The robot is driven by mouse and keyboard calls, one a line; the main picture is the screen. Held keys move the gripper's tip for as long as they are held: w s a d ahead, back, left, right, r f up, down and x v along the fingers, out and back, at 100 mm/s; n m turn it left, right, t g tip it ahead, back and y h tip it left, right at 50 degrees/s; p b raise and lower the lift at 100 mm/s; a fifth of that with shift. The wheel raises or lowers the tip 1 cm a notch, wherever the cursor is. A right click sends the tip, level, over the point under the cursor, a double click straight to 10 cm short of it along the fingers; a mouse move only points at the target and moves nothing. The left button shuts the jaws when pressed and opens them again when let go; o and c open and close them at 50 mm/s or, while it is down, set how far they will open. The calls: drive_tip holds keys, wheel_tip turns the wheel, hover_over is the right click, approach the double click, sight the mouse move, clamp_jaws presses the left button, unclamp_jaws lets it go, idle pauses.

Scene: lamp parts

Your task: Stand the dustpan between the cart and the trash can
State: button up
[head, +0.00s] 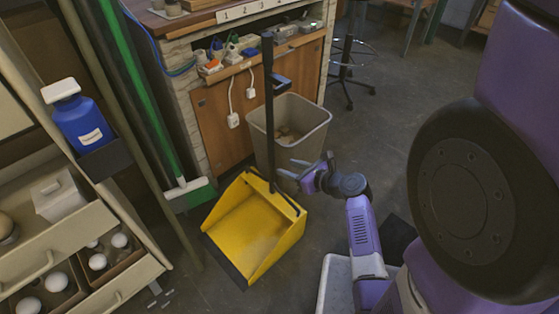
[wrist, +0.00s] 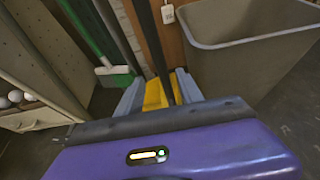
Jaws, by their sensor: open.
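The yellow dustpan (head: 252,226) stands on the floor with its long black handle (head: 268,110) upright. In the head view it is in front of the grey trash can (head: 305,125) and right of the beige cart (head: 130,240). My gripper (head: 284,172) is open beside the lower handle, its fingers pointing towards it. In the wrist view the handle (wrist: 154,45) and part of the yellow pan show between the two grey fingertips (wrist: 158,88). I cannot tell whether the fingers touch the handle. The trash can (wrist: 245,45) is at the right there.
A green broom (head: 150,100) leans behind the cart. A blue bottle (head: 80,120) sits in a holder at the cart's side. A wooden workbench (head: 235,120) stands behind the can. A pale grey tray (head: 340,285) is at lower right. Floor is clear right of the can.

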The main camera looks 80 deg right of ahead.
drive_tip(key=s+a+f+n+g+y, duration=0.2)
drive_tip(key=a+n, duration=1.5)
drive_tip(key=a, duration=0.5)
drive_tip(key=s+a+r+n+t+y, duration=0.2)
drive_tip(key=a+r+n, duration=0.7)
drive_tip(key=n, duration=0.3)
drive_tip(key=s+a+r+n+t+y, duration=0.2)
drive_tip(key=s+a+r+n+t, duration=0.1)
drive_tip(key=a+r+n, duration=0.6)
drive_tip(key=r+n, duration=0.2)
drive_tip(key=n, duration=0.2)
drive_tip(key=shift+s+a+y+p, duration=0.15)
drive_tip(key=shift+a+y+p, duration=0.15)
drive_tip(key=shift+y, duration=0.1)
wheel_tip(320, 180, up, 31)
drive_tip(key=p, duration=3.1)
drive_tip(key=shift+f, duration=0.1)
